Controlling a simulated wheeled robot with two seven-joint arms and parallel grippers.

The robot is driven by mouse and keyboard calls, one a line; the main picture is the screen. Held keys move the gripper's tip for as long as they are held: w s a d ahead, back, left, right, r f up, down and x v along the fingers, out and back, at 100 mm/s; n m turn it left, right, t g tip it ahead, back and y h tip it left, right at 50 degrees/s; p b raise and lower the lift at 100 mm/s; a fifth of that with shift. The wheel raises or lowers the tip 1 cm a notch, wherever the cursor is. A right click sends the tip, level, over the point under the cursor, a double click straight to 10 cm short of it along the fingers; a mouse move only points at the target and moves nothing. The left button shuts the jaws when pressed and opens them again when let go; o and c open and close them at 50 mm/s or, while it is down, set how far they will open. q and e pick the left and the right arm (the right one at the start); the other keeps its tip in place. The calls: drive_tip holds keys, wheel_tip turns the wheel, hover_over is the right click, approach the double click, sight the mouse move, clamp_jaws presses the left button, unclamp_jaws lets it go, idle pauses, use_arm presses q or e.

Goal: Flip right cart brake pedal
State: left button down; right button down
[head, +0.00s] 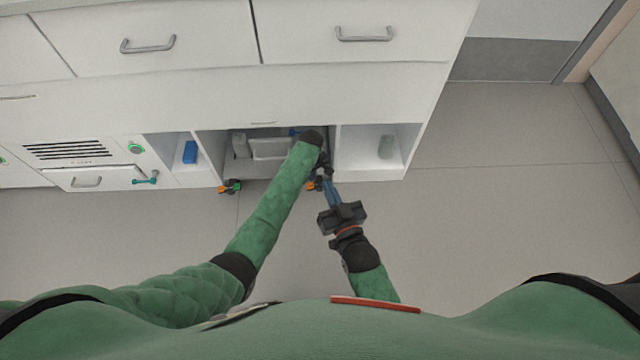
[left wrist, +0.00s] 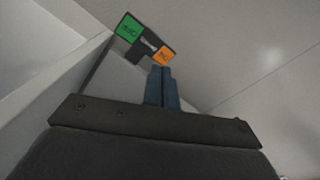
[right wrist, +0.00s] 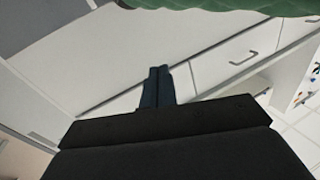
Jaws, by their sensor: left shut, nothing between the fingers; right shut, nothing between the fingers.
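The right cart brake pedal (head: 312,185) is at the front lower right of the cart under the counter. In the left wrist view the pedal (left wrist: 130,29) shows a green half lettered OFF and an orange half. My left gripper (left wrist: 161,70) is shut and empty, its fingertips at or just short of the orange half; contact is not clear. In the head view my left wrist hides most of that gripper. My right gripper (head: 328,183) is shut and empty, close beside the pedal on its right. The right wrist view shows its closed blue fingers (right wrist: 157,72) and no pedal.
The cart carries a pale bin (head: 270,148) inside the opening. The left brake pedal (head: 230,187) is at the cart's other front corner. A blue box (head: 190,152) and a translucent container (head: 386,147) stand in side cubbies. Open floor (head: 480,230) lies to the right.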

use_arm(q)
drive_tip(key=shift+r, duration=0.2)
drive_tip(key=shift+r+p, duration=0.25)
drive_tip(key=shift+p, duration=0.3)
drive_tip(key=shift+r+p, duration=0.35)
drive_tip(key=shift+p, duration=0.1)
use_arm(e)
drive_tip(key=s+f+g, duration=0.4)
drive_tip(key=s+f, duration=0.1)
drive_tip(key=f, duration=0.5)
drive_tip(key=s+f+g+h, duration=0.1)
drive_tip(key=s+f+g, duration=0.2)
drive_tip(key=f, duration=0.7)
drive_tip(key=shift+s+d+f+g+h, duration=0.3)
drive_tip(key=shift+s+d+f+g, duration=0.15)
drive_tip(key=shift+s, duration=0.45)
